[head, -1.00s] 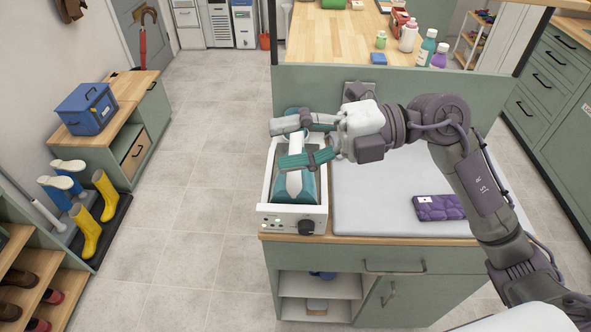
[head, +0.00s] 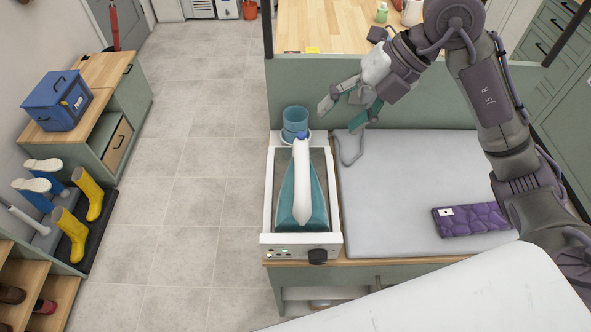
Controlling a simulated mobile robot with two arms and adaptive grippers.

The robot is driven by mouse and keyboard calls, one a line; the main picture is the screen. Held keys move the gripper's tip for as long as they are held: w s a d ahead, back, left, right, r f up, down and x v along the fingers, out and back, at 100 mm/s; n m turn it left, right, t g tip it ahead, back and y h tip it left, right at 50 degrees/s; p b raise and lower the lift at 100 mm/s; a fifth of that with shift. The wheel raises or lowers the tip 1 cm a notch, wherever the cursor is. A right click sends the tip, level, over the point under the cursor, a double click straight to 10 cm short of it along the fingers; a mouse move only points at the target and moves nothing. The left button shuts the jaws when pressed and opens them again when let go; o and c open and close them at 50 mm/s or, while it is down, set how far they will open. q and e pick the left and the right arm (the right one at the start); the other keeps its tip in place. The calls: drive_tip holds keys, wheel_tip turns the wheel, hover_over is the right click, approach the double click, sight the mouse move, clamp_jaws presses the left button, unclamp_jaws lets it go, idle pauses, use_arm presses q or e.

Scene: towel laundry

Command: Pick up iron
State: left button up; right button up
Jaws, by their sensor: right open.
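The iron (head: 301,187), teal with a white handle, rests in a white station (head: 267,205) with a knob and small lights at its front. It stands at the left end of the counter. My right gripper (head: 345,115) is open and empty, behind and to the right of the iron and apart from it. Its fingers are over the back edge of the counter, near a grey loop (head: 349,150) at the edge of the ironing pad. My left gripper is not in view.
A teal cup (head: 295,119) stands just behind the iron. A grey pad (head: 420,180) covers the counter on the right, with a purple phone-like object (head: 470,219) on it. A green panel (head: 300,85) rises at the back. Open tiled floor (head: 190,180) lies left.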

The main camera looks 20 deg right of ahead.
sight(306, 155)
drive_tip(key=x, duration=0.4)
drive_tip(key=s+p+x, duration=0.1)
drive_tip(key=x, duration=0.1)
drive_tip(key=shift+a+f, duration=0.3)
drive_tip(key=shift+a, duration=0.1)
drive_tip(key=shift+w+a+f, duration=0.15)
drive_tip(key=shift+f, duration=0.1)
drive_tip(key=x, duration=0.1)
drive_tip(key=p+x, duration=0.2)
drive_tip(key=x, duration=0.1)
drive_tip(key=shift+s+a, duration=0.1)
drive_tip(key=shift+s, duration=0.35)
drive_tip(key=shift+w+a+f, duration=0.1)
drive_tip(key=shift+a+f, duration=0.1)
drive_tip(key=shift+f, duration=0.15)
drive_tip(key=shift+w+a+f, duration=0.1)
drive_tip(key=shift+f, duration=0.1)
clamp_jaws()
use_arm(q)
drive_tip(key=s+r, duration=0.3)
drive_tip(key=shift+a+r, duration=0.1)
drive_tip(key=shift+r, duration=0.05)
use_arm(e)
drive_tip(key=shift+w+r, duration=0.1)
